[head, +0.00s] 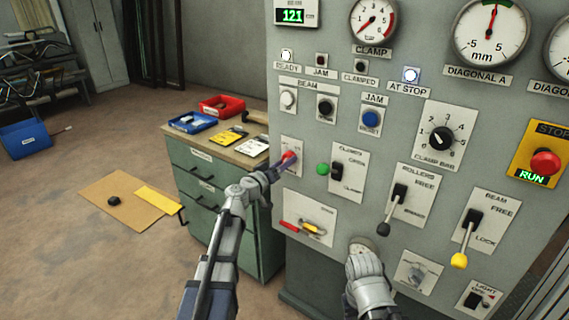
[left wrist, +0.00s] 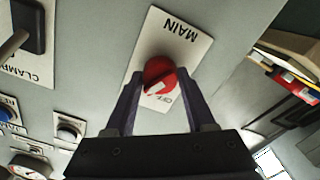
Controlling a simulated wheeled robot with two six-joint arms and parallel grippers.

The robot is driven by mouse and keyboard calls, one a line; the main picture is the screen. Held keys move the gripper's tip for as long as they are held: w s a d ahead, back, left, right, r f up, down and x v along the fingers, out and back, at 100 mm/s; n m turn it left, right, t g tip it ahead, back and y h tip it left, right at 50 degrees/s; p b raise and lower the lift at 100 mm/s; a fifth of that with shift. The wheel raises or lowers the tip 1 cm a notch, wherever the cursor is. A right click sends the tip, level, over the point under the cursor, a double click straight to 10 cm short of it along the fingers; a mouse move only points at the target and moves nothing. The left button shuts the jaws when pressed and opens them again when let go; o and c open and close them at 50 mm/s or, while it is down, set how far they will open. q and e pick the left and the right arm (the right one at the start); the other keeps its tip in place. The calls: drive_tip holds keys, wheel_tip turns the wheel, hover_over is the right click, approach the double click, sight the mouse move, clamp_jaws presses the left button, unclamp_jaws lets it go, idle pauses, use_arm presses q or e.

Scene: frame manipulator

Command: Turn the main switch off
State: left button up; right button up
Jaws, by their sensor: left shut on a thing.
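The main switch is a red rotary knob (left wrist: 160,71) on a white plate (left wrist: 172,30) marked MAIN, with OFF lettering partly showing beside the knob. In the head view the red knob (head: 289,157) is at the panel's left edge, partly hidden by my gripper. My left gripper (head: 278,168) is at the knob, its two fingers on either side in the left wrist view (left wrist: 159,82), shut on it. A white mark shows on the knob's lower part, towards the OFF lettering; its exact setting is hard to tell.
A green knob (head: 323,169) and lever switches (head: 398,195) are to the right on the grey panel. A plate with red and yellow handles (head: 308,226) is below. A green drawer cabinet (head: 200,185) with trays stands left of the panel. The floor at left is mostly open.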

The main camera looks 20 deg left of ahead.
use_arm(q)
clamp_jaws()
drive_tip(key=n, duration=1.1)
drive_tip(key=shift+r+n, duration=0.1)
drive_tip(key=shift+n, duration=0.5)
idle(0.3)
drive_tip(key=o, duration=1.1)
unclamp_jaws()
drive_tip(key=shift+s, duration=0.1)
